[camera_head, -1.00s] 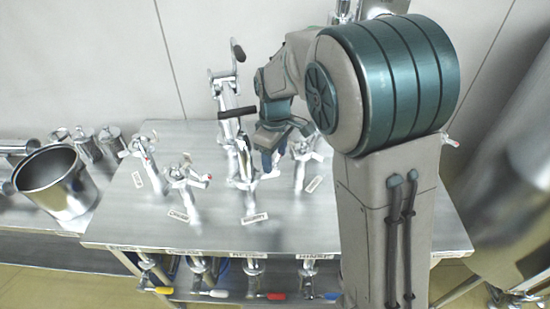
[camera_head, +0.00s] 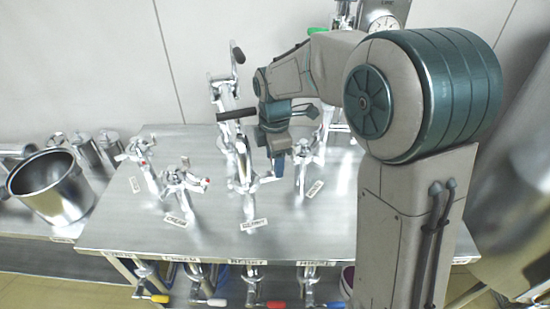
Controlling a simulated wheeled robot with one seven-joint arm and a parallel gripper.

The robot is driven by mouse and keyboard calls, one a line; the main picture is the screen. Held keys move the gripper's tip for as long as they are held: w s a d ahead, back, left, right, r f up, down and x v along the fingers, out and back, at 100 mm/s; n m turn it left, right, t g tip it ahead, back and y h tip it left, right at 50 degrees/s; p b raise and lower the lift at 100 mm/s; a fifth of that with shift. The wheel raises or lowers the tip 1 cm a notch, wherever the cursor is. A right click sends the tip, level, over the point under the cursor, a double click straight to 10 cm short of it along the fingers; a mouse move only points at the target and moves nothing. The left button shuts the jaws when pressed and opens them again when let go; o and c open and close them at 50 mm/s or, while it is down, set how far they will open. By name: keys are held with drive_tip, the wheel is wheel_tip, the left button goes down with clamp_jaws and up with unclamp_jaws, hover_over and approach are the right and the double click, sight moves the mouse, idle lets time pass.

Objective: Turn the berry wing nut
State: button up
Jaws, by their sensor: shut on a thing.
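The metal fitting (camera_head: 245,183) in the middle of the steel table stands on a short upright pipe, behind a small label (camera_head: 254,224) that seems to read berry. A long lever with a dark handle (camera_head: 236,114) rises above it. My gripper (camera_head: 274,172) points down at the right side of this fitting, its blue-grey fingers shut on a small bright metal piece there, which appears to be the berry wing nut (camera_head: 267,180). The fingers hide most of the nut, so its angle cannot be told.
Similar fittings stand at the left (camera_head: 183,184), far left (camera_head: 143,151) and close right (camera_head: 304,160). A tall lever (camera_head: 222,85) rises behind. A steel pot (camera_head: 52,187) sits on the left bench. The table (camera_head: 215,237) is bare along its front.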

drive_tip(key=shift+n, duration=0.5)
drive_tip(key=o, duration=1)
drive_tip(key=shift+r, duration=0.15)
wheel_tip(320, 180, up, 14)
drive_tip(key=shift+f, duration=0.2)
